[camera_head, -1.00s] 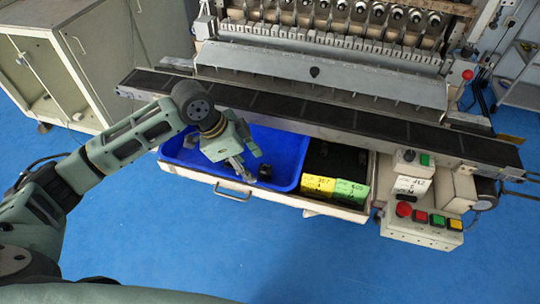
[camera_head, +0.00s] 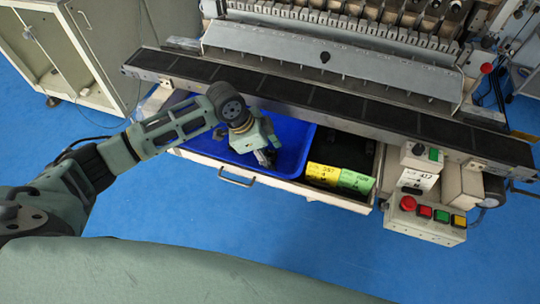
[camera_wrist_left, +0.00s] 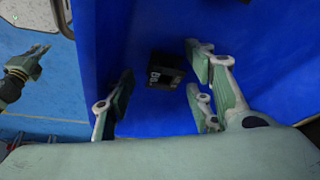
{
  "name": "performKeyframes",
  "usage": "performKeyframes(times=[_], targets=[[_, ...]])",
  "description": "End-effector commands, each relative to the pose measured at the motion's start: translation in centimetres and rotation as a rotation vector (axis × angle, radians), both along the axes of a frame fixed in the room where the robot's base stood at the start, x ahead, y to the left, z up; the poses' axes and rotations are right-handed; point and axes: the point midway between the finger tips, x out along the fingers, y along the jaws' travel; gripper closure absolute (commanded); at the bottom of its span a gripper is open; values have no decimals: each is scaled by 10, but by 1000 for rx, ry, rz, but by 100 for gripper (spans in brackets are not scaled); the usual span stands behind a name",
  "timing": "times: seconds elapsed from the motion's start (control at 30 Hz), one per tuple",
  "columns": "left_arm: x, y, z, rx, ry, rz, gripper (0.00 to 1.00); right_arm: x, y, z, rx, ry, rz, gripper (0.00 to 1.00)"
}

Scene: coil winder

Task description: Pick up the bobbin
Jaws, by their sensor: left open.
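The bobbin (camera_wrist_left: 166,71) shows in the left wrist view as a small black block with pale lettering, lying in the blue bin (camera_head: 293,150). My left gripper (camera_head: 266,158) reaches down into the bin in the head view. In the head view the gripper mostly hides the bobbin. Another gripper, seemingly my right one (camera_wrist_left: 30,62), shows at the left edge of the wrist view, far from the bin; its opening is unclear.
The bin sits in an open drawer (camera_head: 238,181) under a dark conveyor rail (camera_head: 300,95). Yellow (camera_head: 322,175) and green (camera_head: 357,181) boxes stand right of the bin. A control panel (camera_head: 425,219) with coloured buttons is farther right. Blue floor in front is clear.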

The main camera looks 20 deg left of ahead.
Motion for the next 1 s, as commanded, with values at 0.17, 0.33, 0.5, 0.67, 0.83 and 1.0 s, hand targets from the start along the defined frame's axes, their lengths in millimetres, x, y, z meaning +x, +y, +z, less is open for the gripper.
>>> performKeyframes(times=[0.17, 0.33, 0.5, 0.67, 0.83, 1.0], targets=[[0, 0, 0, 0, 1, 0, 58, 5, 0, 0, 1, -9, 0, 100], [-1, 0, 0, -1, 2, -1, 73, 4, 0, 0, 0, -6, 0, 100], [-1, 0, -1, 0, 3, -1, 81, 0, -1, 0, -1, 1, 0, 100], [-1, 0, -1, 1, 3, -1, 81, -4, -3, -1, -3, 6, 0, 100], [-1, 0, 4, 0, 2, -2, 81, -4, -4, -1, -5, 7, 0, 100], [1, -1, 33, -2, -4, -2, 81, -4, -4, -4, -5, 6, 0, 100]])
